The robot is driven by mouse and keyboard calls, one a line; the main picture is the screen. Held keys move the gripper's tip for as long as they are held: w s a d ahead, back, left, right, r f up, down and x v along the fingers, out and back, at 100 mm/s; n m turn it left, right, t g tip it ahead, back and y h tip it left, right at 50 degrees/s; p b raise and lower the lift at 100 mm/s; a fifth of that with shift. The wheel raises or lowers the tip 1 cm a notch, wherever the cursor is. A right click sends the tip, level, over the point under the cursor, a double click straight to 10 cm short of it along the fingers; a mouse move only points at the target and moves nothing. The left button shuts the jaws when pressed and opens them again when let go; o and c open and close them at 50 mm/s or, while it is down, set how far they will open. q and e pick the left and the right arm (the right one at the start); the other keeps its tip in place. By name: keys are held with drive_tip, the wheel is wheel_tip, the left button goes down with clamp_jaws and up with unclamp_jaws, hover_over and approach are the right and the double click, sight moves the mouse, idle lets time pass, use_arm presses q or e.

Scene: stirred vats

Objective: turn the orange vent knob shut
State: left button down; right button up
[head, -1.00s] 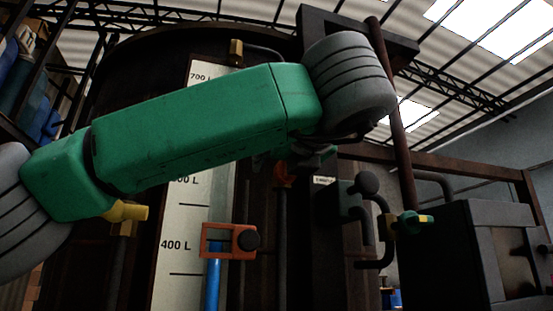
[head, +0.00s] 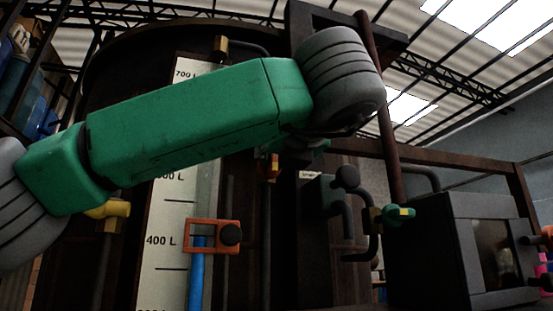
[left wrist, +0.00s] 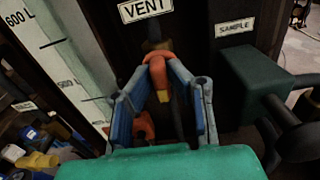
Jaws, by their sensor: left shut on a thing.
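The orange vent knob (left wrist: 158,72) is in the left wrist view, under a white VENT label (left wrist: 145,9). My left gripper (left wrist: 160,90) has its blue fingers on both sides of the knob and is shut on it. In the head view, my green left arm reaches across the vat, and the left gripper (head: 292,152) is mostly hidden beneath the arm's grey end joint. Only a small orange part of the knob (head: 272,168) shows below it. My right gripper is not in view.
A white level scale (head: 170,215) with an orange-framed marker (head: 214,236) stands left of the knob. A dark green sample block (left wrist: 252,82) is close on the right. A green-handled valve (head: 392,215) and dark box (head: 425,250) are farther right.

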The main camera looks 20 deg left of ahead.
use_arm(q)
drive_tip(key=shift+f, duration=0.1)
drive_tip(key=m+b, duration=0.1)
drive_tip(key=m, duration=0.3)
drive_tip(key=shift+w, duration=0.1)
drive_tip(key=m, duration=0.4)
drive_tip(key=shift+d+m+b, duration=0.1)
drive_tip(key=shift+m+b, duration=0.2)
drive_tip(key=m, duration=0.3)
drive_tip(key=shift+m+p, duration=0.35)
drive_tip(key=shift+m, duration=0.05)
drive_tip(key=m+p, duration=0.1)
drive_tip(key=m, duration=0.1)
drive_tip(key=m+p, duration=0.1)
drive_tip(key=m, duration=0.2)
drive_tip(key=shift+w+f, duration=0.1)
drive_tip(key=shift+f, duration=0.1)
drive_tip(key=shift+d+m, duration=0.1)
drive_tip(key=shift+m, duration=0.2)
